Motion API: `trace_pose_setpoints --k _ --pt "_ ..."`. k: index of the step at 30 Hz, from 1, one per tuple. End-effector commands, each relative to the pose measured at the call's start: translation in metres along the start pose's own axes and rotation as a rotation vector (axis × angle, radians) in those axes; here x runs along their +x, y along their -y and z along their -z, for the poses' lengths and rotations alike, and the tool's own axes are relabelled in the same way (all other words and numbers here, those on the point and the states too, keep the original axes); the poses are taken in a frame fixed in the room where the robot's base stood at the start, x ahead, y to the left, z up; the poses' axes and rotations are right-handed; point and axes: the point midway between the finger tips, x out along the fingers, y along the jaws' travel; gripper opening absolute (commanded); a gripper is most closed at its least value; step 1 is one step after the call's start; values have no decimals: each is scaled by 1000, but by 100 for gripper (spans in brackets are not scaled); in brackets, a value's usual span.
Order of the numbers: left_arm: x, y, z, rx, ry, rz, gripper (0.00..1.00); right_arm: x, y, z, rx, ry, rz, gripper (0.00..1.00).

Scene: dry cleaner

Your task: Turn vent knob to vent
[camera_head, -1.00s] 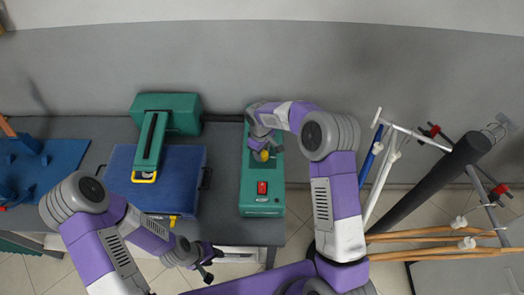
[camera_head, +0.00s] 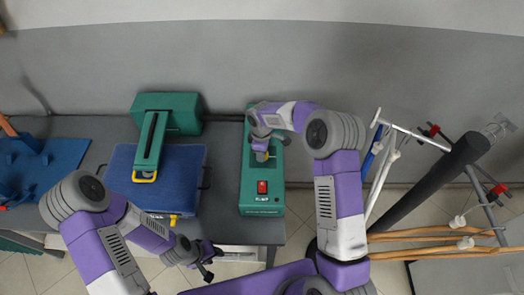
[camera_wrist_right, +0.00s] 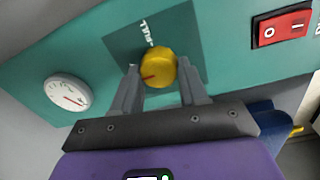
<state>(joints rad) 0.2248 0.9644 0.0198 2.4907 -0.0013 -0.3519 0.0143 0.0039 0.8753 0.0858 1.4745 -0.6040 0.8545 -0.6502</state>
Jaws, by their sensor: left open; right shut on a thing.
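The yellow vent knob (camera_wrist_right: 160,66) sits on a dark square plate on a teal control box (camera_head: 261,198). A red line on the knob points toward the lower left in the right wrist view. White lettering beside it is partly cut off and hard to read. My right gripper (camera_wrist_right: 158,76) is shut on the knob, one finger on each side. In the head view my right gripper (camera_head: 262,154) comes down on the upper part of the box and hides the knob. My left gripper (camera_head: 209,265) is open and empty near the table's front edge.
A red switch (camera_wrist_right: 283,25) and a white dial (camera_wrist_right: 68,92) are on the same box. A teal press with a blue pad (camera_head: 180,182) stands to its left. A rack with hangers (camera_head: 470,150) is at the right.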

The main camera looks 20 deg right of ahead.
Motion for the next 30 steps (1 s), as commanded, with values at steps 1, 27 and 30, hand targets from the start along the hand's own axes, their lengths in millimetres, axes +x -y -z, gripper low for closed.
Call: trace_pose_setpoints --k 1,27,30 --pt "0 0 0 0 0 0 43 -1 -1 0 -3 -1 -4 13" --pt "-2 -1 0 0 0 0 43 -25 -1 1 -2 -2 -5 68" --pt "-3 -1 0 0 0 0 43 -43 -1 1 -2 -2 -5 68"
